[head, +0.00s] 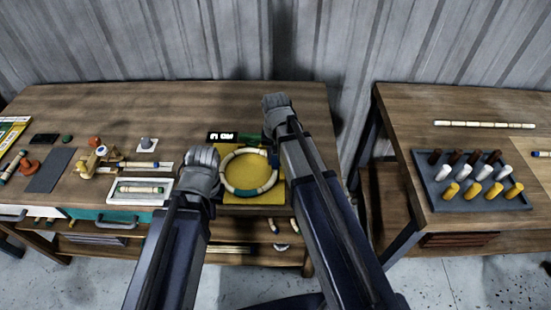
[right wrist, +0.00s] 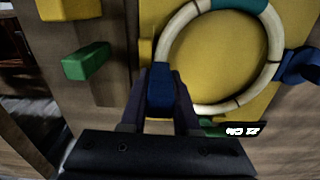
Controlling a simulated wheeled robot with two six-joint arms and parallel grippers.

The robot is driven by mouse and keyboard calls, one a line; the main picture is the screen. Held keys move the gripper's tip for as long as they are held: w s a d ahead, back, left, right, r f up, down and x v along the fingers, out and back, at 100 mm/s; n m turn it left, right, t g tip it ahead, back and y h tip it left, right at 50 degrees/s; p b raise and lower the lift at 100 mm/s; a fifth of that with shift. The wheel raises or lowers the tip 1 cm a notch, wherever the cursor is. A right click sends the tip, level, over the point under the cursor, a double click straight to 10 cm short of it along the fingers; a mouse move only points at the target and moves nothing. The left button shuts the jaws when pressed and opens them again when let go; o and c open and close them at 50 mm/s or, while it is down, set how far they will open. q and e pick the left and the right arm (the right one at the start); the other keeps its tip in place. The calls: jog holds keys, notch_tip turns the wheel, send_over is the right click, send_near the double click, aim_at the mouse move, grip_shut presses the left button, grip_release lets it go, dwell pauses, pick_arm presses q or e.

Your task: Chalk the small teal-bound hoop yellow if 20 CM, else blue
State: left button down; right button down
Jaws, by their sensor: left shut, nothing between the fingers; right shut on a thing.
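The hoop (head: 225,172), pale with dark bindings, lies flat on a yellow board (head: 273,198). The right wrist view shows the hoop (right wrist: 172,38) with a teal binding (right wrist: 240,4) at the top edge. My right gripper (right wrist: 160,92) is shut on a blue chalk piece (right wrist: 160,85) at the hoop's rim; contact is unclear. In the head view my right gripper (head: 275,145) is at the hoop's right, its fingertips largely hidden. My left gripper (head: 204,158) is shut and empty at the hoop's left.
A green block (right wrist: 88,61) and a yellow block (right wrist: 68,8) lie beside the board. A white tray (head: 112,197) holding a short piece is left of my left gripper. A second table with a peg tray (head: 433,205) stands right, across a gap.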

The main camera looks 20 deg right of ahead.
jog(key=shift+f+b, duration=0.55)
dwell(1.5)
jog(key=shift+r, duration=0.1)
notch_tip(320, 180, up, 7)
jog(key=p, duration=0.7)
dwell(0.4)
